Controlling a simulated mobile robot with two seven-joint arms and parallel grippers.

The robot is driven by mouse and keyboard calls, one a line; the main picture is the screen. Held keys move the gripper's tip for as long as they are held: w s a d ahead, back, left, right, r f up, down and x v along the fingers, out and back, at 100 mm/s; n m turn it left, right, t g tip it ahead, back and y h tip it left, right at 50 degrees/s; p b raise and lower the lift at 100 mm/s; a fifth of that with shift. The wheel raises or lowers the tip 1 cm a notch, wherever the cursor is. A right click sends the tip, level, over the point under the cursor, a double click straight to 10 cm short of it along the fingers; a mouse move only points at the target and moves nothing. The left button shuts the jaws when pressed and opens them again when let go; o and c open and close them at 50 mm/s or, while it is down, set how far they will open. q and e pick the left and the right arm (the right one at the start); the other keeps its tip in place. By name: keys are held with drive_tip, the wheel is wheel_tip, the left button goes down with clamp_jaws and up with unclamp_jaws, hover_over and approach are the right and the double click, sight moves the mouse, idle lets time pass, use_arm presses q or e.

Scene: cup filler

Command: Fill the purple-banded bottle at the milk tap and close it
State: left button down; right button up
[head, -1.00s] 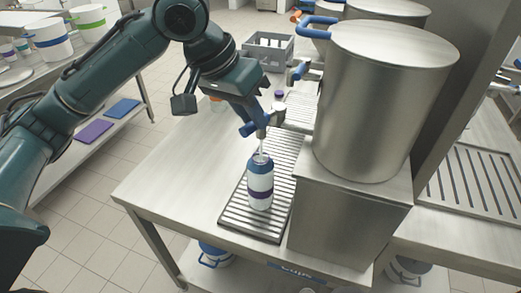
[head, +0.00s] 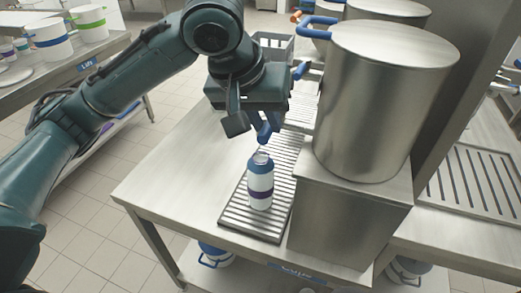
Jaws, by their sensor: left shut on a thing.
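The purple-banded bottle (head: 260,181) is white with a blue shoulder and a purple band. It stands upright on the slatted drip tray (head: 246,224), and its top looks uncapped. The large steel milk vessel (head: 378,105) stands on a steel block to its right. My left gripper (head: 264,137) is above and just behind the bottle, apart from it, at the milk tap. It is shut, apparently on the tap's handle; the gripper and wrist hide the tap and handle. No stream shows above the bottle. My right gripper is out of view.
A grey crate (head: 274,45) stands at the table's far end. More steel vessels (head: 390,12) stand behind. The steel table (head: 170,180) is clear left of the drip tray. White banded pots (head: 50,38) stand on a table at far left.

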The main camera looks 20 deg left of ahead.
use_arm(q)
drive_tip(key=shift+d, duration=0.15)
drive_tip(key=shift+n, duration=0.3)
drive_tip(key=c, duration=1.7)
unclamp_jaws()
drive_tip(key=shift+d, duration=0.1)
drive_tip(key=shift+c, duration=0.2)
drive_tip(key=shift+o, duration=1.4)
drive_tip(key=shift+d, duration=0.15)
drive_tip(key=shift+o, duration=1.3)
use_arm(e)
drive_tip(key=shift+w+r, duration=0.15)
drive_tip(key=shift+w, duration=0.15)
